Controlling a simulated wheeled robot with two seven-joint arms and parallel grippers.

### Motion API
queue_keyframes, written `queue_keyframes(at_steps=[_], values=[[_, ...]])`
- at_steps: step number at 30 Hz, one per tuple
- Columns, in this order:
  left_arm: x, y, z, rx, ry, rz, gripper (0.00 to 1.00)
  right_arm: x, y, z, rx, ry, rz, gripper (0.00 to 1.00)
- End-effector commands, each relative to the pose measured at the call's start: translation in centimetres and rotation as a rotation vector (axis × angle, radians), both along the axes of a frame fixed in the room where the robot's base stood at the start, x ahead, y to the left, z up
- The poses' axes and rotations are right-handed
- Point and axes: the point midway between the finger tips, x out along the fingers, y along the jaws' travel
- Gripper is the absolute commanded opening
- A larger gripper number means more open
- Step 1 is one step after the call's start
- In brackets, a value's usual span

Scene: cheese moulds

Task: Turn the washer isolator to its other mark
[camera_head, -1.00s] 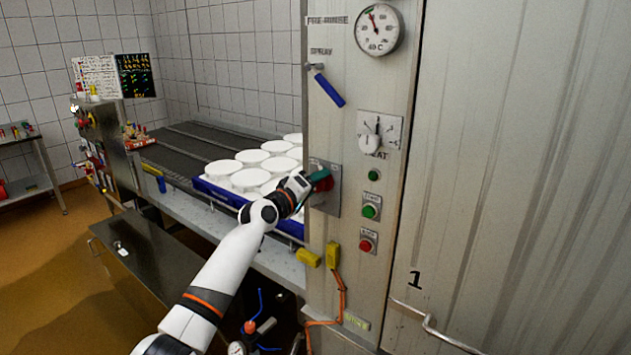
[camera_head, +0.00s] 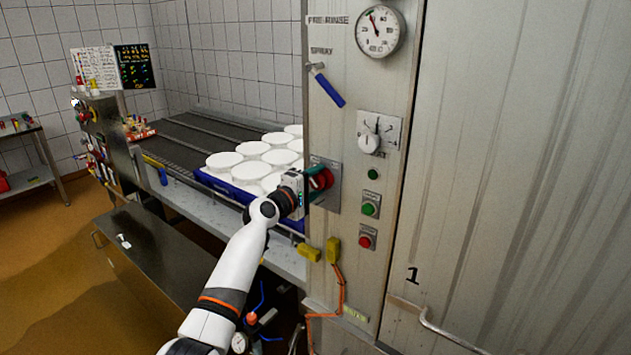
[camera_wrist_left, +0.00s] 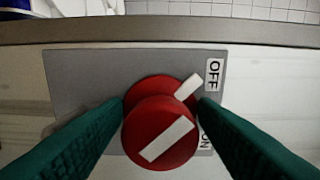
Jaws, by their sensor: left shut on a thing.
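The washer isolator is a red round knob (camera_wrist_left: 160,132) with a white bar, on a grey plate (camera_wrist_left: 75,80) on the steel cabinet. In the wrist view the knob's bar slants up to the right. A second white bar behind it slants towards the OFF label (camera_wrist_left: 213,74). The ON label (camera_wrist_left: 205,138) is partly hidden by a finger. My left gripper (camera_wrist_left: 160,120) has its green fingers on either side of the knob, shut on it. In the head view the knob (camera_head: 324,179) shows beside my left gripper (camera_head: 313,184). My right gripper is out of view.
Green (camera_head: 369,209) and red (camera_head: 367,238) buttons sit right of and below the isolator. A white selector (camera_head: 369,142) and a dial gauge (camera_head: 380,31) are above. White moulds (camera_head: 224,160) in a blue tray stand on the conveyor behind my wrist.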

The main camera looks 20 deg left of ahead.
Motion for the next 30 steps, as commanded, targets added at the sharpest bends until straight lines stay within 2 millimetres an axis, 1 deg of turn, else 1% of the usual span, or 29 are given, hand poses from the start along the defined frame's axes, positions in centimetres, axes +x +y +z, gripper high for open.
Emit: queue_keyframes(at_steps=[11, 12, 20, 23, 26, 30], values=[[0.0, 0.0, -0.2, -0.007, 0.005, -0.001, 0.30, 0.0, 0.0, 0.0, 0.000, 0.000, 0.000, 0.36], [0.0, 0.0, -0.2, -0.007, 0.005, 0.000, 0.59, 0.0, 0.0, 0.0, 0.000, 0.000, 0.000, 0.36], [0.0, 0.0, -0.1, -0.005, 0.003, 0.000, 0.59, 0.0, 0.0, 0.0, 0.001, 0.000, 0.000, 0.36], [-0.3, 0.2, -0.1, -0.006, 0.002, 0.000, 0.59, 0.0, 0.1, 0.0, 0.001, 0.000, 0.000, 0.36], [-1.1, 0.5, -0.2, -0.005, 0.002, 0.000, 0.59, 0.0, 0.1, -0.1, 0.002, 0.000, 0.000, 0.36], [-3.2, 1.2, -0.3, -0.002, 0.002, 0.001, 0.59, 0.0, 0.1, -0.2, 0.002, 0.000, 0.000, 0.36]])
